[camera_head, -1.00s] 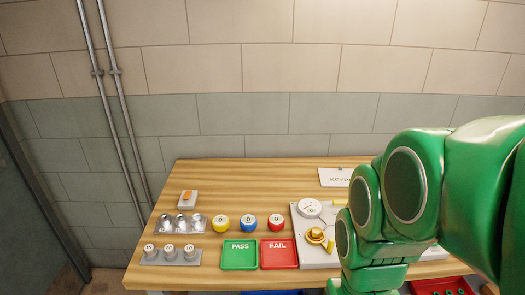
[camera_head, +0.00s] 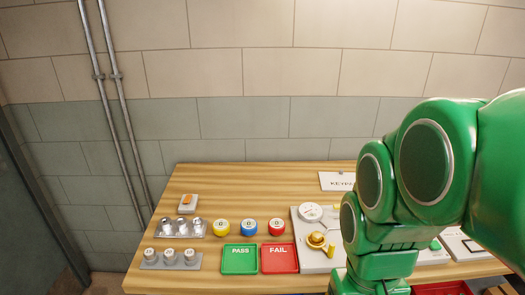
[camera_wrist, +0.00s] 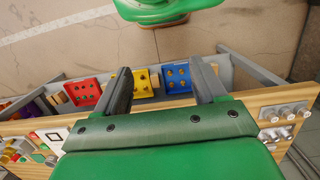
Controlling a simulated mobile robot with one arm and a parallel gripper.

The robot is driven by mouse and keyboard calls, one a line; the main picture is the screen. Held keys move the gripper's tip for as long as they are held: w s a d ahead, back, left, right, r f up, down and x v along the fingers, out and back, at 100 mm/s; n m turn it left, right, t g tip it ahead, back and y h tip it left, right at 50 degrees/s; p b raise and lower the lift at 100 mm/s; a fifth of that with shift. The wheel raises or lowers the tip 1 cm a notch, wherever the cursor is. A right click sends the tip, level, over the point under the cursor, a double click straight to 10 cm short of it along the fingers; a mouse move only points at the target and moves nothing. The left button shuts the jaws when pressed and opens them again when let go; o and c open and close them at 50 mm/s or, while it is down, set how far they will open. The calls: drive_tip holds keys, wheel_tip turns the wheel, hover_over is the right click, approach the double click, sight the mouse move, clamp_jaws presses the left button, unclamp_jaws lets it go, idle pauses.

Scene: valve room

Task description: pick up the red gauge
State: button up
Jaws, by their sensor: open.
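The red gauge (camera_head: 277,227) is a short round can with a pale dial on top. It stands upright on the wooden table (camera_head: 225,178), at the right end of a row with a yellow gauge (camera_head: 221,228) and a blue gauge (camera_head: 249,227). My gripper (camera_wrist: 160,76) is open in the wrist view, with nothing between its fingers. It points down past the table's front edge, towards the floor and a lower shelf. The red gauge cannot be made out in the wrist view. In the head view my green arm hides the table's right part, and the gripper's fingers are out of view.
A green PASS tray (camera_head: 240,258) and a red FAIL tray (camera_head: 279,258) lie in front of the gauges. A grey plate (camera_head: 312,262) with a dial and brass valve is to the right. Metal parts sit in holders at left. Red, yellow and blue bins (camera_wrist: 177,78) sit below.

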sight(276, 224)
drive_tip(key=w+a+r+t+y, duration=0.2)
drive_tip(key=w+a+r+t, duration=0.2)
drive_tip(key=w+a, duration=0.6)
drive_tip(key=w+a+r+m+t+y, duration=0.1)
drive_tip(key=w+a+r+t, duration=0.35)
drive_tip(key=w, duration=0.95)
drive_tip(key=w+a+r+t+y, duration=0.2)
drive_tip(key=w+a+t, duration=0.3)
drive_tip(key=w+a, duration=0.6)
drive_tip(key=d+f+m+g+h, duration=0.1)
drive_tip(key=d+f+m+h, duration=0.5)
drive_tip(key=d+f+h, duration=0.5)
drive_tip(key=shift+h, duration=0.6)
drive_tip(key=f, duration=1.5)
drive_tip(key=shift+w+d+f, duration=0.1)
drive_tip(key=shift+d+f, duration=0.15)
drive_tip(key=shift+d, duration=0.1)
drive_tip(key=shift+x, duration=3.85)
drive_tip(key=shift+d+f, duration=0.1)
drive_tip(key=shift+f, duration=0.05)
